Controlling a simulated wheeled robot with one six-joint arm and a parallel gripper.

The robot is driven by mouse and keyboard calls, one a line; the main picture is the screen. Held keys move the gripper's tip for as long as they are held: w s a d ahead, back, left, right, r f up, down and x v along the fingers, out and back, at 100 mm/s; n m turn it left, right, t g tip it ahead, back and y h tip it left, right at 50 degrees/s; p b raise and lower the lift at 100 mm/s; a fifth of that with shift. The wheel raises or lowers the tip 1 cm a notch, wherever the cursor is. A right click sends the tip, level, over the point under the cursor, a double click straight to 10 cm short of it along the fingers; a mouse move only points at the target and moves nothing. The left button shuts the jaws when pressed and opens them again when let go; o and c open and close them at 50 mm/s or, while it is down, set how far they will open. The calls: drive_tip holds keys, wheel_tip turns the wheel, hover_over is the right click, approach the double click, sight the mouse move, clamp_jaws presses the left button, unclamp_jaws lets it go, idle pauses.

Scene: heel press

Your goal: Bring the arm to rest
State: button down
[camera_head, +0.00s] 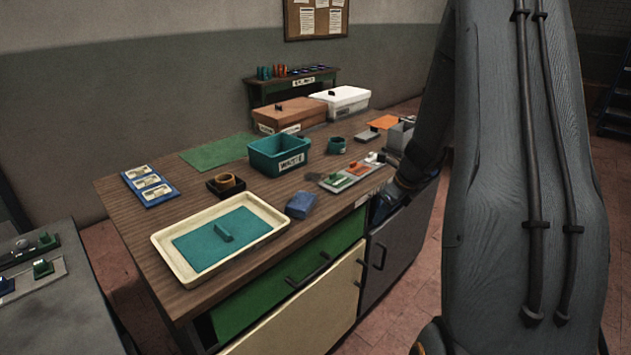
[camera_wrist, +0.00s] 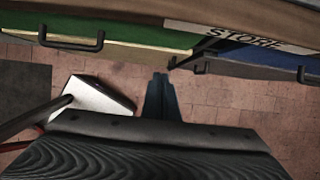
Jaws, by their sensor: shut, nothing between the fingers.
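My gripper (camera_wrist: 160,90) is shut and empty in the wrist view, its two dark fingers together over the tiled floor, in front of the bench. It is apart from the bench fronts, which run across the top of that view. In the head view my grey arm stands large at the right and covers part of the scene. My fingertips cannot be made out clearly there.
The wooden bench (camera_head: 130,209) carries a cream tray (camera_head: 171,256), a teal waste bin (camera_head: 262,161), a blue block (camera_head: 300,205) and lidded boxes. Drawer handles (camera_wrist: 75,43) stick out towards me. A white angular thing (camera_wrist: 95,96) is below, left of my fingers. Floor (camera_wrist: 240,105) is clear at right.

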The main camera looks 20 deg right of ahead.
drive_tip(key=s+a+r+n+g, duration=0.1)
drive_tip(key=s+a+r+n, duration=0.2)
drive_tip(key=a+n, duration=0.45)
drive_tip(key=s+a+r+n+g, duration=0.1)
drive_tip(key=s+a+r+n, duration=0.25)
drive_tip(key=a+n, duration=0.4)
drive_tip(key=s+a+r+n+h, duration=0.1)
drive_tip(key=s+a+r+n, duration=0.2)
drive_tip(key=s+a+n, duration=0.7)
drive_tip(key=s+n, duration=0.2)
drive_tip(key=n, duration=0.4)
drive_tip(key=shift+s+g+h, duration=0.25)
drive_tip(key=shift+g+h, duration=0.15)
